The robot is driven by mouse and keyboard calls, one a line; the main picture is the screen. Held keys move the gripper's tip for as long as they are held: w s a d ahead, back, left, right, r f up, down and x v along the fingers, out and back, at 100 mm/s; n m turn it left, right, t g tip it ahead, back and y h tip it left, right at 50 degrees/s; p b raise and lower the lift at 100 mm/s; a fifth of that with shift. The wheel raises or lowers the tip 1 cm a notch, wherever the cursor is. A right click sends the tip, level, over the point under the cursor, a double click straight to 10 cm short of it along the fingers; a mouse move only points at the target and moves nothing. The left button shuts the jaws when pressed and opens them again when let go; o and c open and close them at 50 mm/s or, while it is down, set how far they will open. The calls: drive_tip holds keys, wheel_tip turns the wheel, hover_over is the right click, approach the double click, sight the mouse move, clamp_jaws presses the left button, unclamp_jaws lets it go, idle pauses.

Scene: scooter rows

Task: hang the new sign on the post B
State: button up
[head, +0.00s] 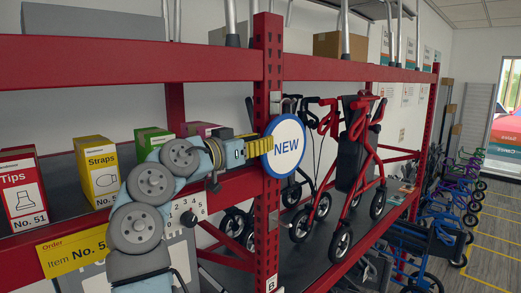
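The new sign (288,147) is a round white disc with a blue rim and "NEW" in blue. It is upright in front of the red post B (271,245), which has a small "B" label near its foot. My gripper (262,146), with yellow ribbed fingers, reaches in from the left and is shut on the sign's left edge. The sign covers part of the post's slotted face. I cannot tell whether the sign's back touches the post or is hooked on it.
Red shelf beams (130,60) run left and right of the post. Boxes marked Tips (22,190) and Straps (98,172) stand on the left shelf. A red walker (355,155) stands right of the sign. The aisle (490,240) is free at right.

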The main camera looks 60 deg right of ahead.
sight(276, 141)
drive_tip(key=shift+s+d+f+m, duration=0.1)
drive_tip(key=shift+d+f+m, duration=0.25)
drive_tip(key=shift+f, duration=0.25)
drive_tip(key=shift+p+x, duration=0.75)
drive_tip(key=shift+x, duration=1.15)
drive_tip(key=shift+s+d, duration=0.1)
drive_tip(key=shift+d, duration=0.4)
drive_tip(key=shift+c, duration=0.4)
clamp_jaws()
drive_tip(key=shift+r, duration=0.1)
drive_tip(key=shift+r, duration=0.25)
